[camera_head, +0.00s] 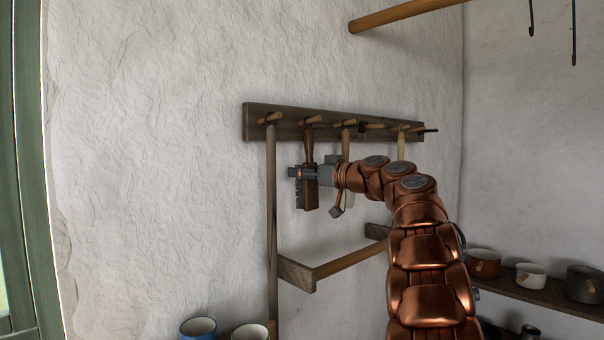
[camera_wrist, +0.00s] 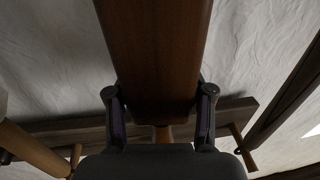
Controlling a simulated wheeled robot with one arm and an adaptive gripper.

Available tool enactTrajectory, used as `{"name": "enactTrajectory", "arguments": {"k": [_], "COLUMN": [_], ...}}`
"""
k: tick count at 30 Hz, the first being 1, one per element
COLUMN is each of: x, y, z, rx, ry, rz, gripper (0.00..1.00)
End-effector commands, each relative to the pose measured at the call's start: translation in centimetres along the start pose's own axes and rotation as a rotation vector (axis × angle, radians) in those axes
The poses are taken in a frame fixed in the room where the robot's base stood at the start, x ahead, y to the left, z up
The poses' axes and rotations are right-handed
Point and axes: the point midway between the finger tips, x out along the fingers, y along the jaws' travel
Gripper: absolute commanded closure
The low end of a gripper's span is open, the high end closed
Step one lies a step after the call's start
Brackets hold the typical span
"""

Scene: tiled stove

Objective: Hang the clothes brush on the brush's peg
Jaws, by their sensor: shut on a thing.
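The clothes brush (camera_head: 311,195) is a dark reddish-brown wooden brush with dark bristles facing left. It hangs upright, handle up, in front of the wall. My gripper (camera_head: 304,173) is shut on its body. In the wrist view the brush (camera_wrist: 155,50) fills the middle, with the gripper's fingers (camera_wrist: 160,112) on both sides of it. The top of the handle is close to the second peg from the left (camera_head: 313,120) on the wooden peg rail (camera_head: 290,129). I cannot tell whether the handle is on that peg or only near it.
A long pole (camera_head: 271,220) hangs from the leftmost peg. Other long-handled items hang to the right, partly behind my arm. A lower wooden bracket with a bar (camera_head: 350,260) juts out below. Mugs (camera_head: 198,327) and a shelf with pots (camera_head: 530,275) stand lower. The wall at left is clear.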

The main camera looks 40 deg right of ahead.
Motion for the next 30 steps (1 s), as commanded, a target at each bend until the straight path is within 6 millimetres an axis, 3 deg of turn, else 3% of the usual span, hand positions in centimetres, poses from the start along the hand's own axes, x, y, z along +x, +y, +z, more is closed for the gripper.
{"name": "enactTrajectory", "arguments": {"k": [7, 8, 16, 30], "x": [-0.03, -0.03, -0.02, -0.66], "y": [0.03, 0.03, 0.03, 0.09], "z": [0.0, 0.0, 0.0, -0.09], "rx": [0.0, 0.0, 0.0, 0.0], "ry": [0.0, 0.0, 0.0, 0.001], "rz": [0.001, 0.001, 0.0, 0.003], "gripper": [0.9, 0.47, 0.19, 0.18]}}
